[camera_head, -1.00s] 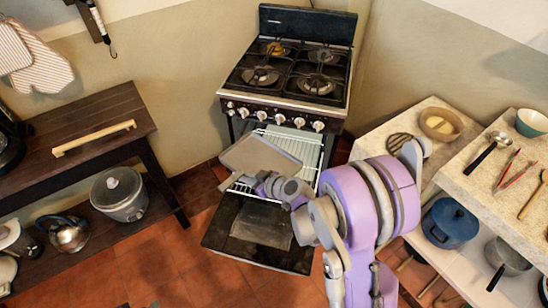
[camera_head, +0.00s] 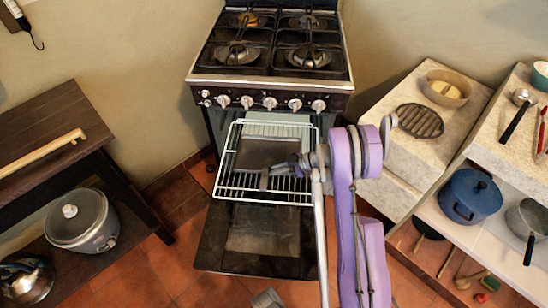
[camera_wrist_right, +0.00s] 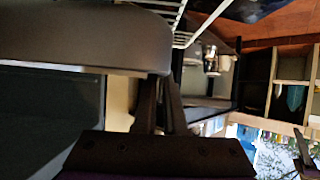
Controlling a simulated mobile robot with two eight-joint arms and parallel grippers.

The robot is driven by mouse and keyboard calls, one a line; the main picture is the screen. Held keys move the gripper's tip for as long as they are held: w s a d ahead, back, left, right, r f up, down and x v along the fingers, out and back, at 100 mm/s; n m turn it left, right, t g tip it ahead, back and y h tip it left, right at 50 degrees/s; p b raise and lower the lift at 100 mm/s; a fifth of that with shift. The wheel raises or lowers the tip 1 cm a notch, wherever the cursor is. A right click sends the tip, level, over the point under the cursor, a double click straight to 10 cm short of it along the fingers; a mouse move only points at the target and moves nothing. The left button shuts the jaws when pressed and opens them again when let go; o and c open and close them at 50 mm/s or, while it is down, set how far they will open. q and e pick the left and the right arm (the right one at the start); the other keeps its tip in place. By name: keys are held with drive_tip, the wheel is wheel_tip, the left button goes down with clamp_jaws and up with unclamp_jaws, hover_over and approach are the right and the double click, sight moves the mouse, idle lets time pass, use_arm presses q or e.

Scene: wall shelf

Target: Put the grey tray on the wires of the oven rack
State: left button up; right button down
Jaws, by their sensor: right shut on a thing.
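The grey tray (camera_head: 262,152) lies over the back part of the white oven rack (camera_head: 262,198) in the head view and looks about level. The rack is pulled out of the open oven, and its front wires are bare. My right gripper (camera_head: 278,168) is shut on the tray's near right edge. In the right wrist view the fingers (camera_wrist_right: 160,105) meet the rim of the tray (camera_wrist_right: 80,40), with white rack wires beyond it. I cannot tell whether the tray touches the wires. A small grey part (camera_head: 266,299) at the bottom edge may be my left gripper.
The oven door (camera_head: 262,235) hangs open below the rack. The stove top (camera_head: 270,45) is above. A dark table (camera_head: 50,125) stands left, with a cooker (camera_head: 82,220) below. Stone counters (camera_head: 395,145) stand right, with a blue pot (camera_head: 470,195) on a lower shelf.

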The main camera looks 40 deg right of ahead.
sight(273, 151)
drive_tip(key=w+d, duration=0.7)
drive_tip(key=shift+w+d+b, duration=0.2)
drive_tip(key=shift+b, duration=0.1)
drive_tip(key=shift+w+d+f, duration=0.1)
drive_tip(key=shift+f, duration=0.5)
drive_tip(key=shift+w+d+f, duration=0.1)
drive_tip(key=shift+f, duration=0.45)
drive_tip(key=shift+f+b, duration=0.4)
drive_tip(key=shift+f, duration=0.45)
wheel_tip(273, 151, down, 3)
drive_tip(key=shift+w+d+f+b, duration=0.1)
drive_tip(key=shift+b, duration=0.35)
drive_tip(key=c, duration=1)
unclamp_jaws()
